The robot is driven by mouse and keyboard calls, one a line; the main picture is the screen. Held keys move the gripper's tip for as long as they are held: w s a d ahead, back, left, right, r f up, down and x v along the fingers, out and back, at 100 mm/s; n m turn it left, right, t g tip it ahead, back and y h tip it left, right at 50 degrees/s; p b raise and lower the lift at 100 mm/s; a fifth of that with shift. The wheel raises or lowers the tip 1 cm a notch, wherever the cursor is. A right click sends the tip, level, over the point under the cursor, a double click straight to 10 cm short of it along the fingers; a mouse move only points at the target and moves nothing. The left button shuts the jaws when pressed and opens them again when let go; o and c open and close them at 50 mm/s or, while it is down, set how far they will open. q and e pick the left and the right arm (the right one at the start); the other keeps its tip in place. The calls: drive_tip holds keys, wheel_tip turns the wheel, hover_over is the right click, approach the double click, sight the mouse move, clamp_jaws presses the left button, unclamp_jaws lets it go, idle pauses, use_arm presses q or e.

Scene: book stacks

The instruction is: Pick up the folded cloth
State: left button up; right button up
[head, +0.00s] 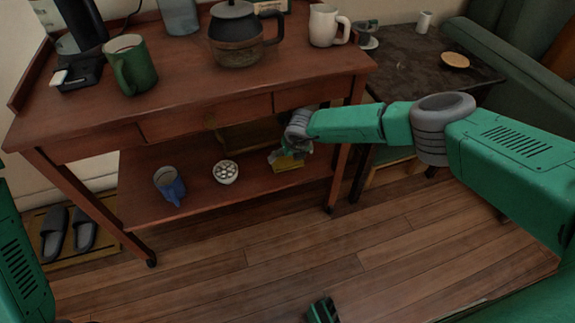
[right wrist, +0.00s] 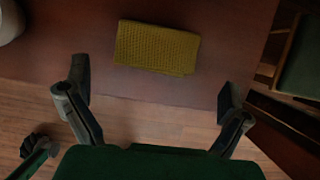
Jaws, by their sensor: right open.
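The folded cloth (right wrist: 157,48) is a mustard-yellow, textured rectangle lying flat on the wooden lower shelf (head: 245,192). In the head view the cloth (head: 288,164) shows at the shelf's right part, partly hidden by my right gripper (head: 284,152). In the right wrist view my right gripper (right wrist: 154,88) is open, its fingers spread wider than the cloth. The cloth lies beyond the fingertips, between their lines, and nothing is held. A dark green piece at the bottom edge of the head view appears to be my left gripper (head: 322,311); its jaws cannot be made out.
The tabletop (head: 185,100) overhangs the shelf and carries a green mug (head: 131,65) and a coffee pot (head: 238,40). A table leg (head: 338,180) stands close right.

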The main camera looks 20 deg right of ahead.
sight(288, 161)
drive_tip(key=shift+b+x, duration=0.55)
drive_tip(key=shift+x, duration=0.6)
drive_tip(key=b+x, duration=0.4)
drive_tip(key=shift+a+f, duration=0.1)
drive_tip(key=shift+f, duration=0.15)
drive_tip(key=c, duration=0.5)
drive_tip(key=shift+r, duration=0.1)
